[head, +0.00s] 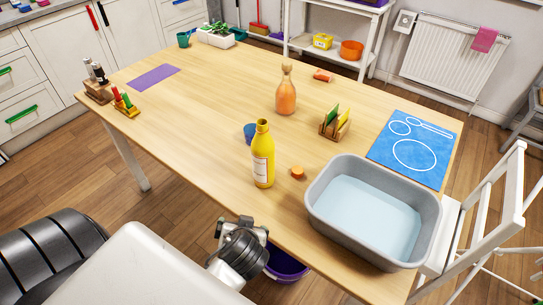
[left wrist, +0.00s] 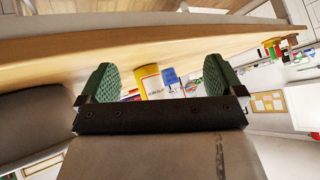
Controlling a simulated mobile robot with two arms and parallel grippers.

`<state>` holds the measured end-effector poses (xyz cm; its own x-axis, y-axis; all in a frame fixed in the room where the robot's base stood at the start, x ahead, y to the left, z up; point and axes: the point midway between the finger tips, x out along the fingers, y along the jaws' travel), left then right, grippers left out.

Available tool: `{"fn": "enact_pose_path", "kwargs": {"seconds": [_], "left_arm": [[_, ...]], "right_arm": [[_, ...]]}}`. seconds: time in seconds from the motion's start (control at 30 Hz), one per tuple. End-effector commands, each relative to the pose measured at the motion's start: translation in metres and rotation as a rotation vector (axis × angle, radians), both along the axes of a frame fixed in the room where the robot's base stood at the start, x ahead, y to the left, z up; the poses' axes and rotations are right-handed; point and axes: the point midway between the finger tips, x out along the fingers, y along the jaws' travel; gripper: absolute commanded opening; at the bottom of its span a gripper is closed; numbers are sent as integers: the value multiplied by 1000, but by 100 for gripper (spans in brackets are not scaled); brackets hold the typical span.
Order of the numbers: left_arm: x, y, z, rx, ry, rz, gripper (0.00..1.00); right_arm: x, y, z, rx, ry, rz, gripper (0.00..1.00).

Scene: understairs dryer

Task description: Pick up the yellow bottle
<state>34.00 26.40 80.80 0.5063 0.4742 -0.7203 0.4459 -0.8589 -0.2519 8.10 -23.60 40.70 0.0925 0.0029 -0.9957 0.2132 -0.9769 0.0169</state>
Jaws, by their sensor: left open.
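The yellow bottle (head: 263,158) stands upright near the front edge of the wooden table (head: 210,130), with a white label. My left gripper (head: 243,228) is in front of the table edge, below and short of the bottle, and apart from it. In the left wrist view its two green fingers (left wrist: 160,80) are spread with nothing held. Beyond them, a yellow shape with a white label, apparently the bottle (left wrist: 152,84), shows partly, its lower part in the picture hidden by the gripper body. My right gripper is not in view.
A blue cup (head: 250,132) stands just behind the bottle, and an orange cap-like piece (head: 297,173) lies to its right. A grey basin of water (head: 319,205) is further right. An orange bottle (head: 286,95) stands behind. The table left of the bottle is clear.

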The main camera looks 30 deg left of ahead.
Motion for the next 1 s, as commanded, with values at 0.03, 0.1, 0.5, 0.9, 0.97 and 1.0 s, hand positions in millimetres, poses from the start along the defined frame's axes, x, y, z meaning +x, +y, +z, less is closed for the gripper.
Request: {"fn": "enact_pose_path", "kwargs": {"seconds": [0.03, 0.1, 0.5, 0.9, 0.97, 1.0], "left_arm": [[5, 4, 9, 20, -47, 40, 96], [14, 8, 14, 48, -107, 84, 96], [79, 6, 51, 232, -569, 204, 96], [120, -8, 79, 290, -824, 149, 96], [127, -2, 80, 291, -825, 150, 96], [132, 4, 81, 290, -824, 150, 96]], "right_arm": [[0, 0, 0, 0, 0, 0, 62], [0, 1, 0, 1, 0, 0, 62], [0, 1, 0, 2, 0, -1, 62], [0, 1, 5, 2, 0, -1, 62], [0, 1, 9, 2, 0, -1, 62], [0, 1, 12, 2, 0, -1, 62]]}}
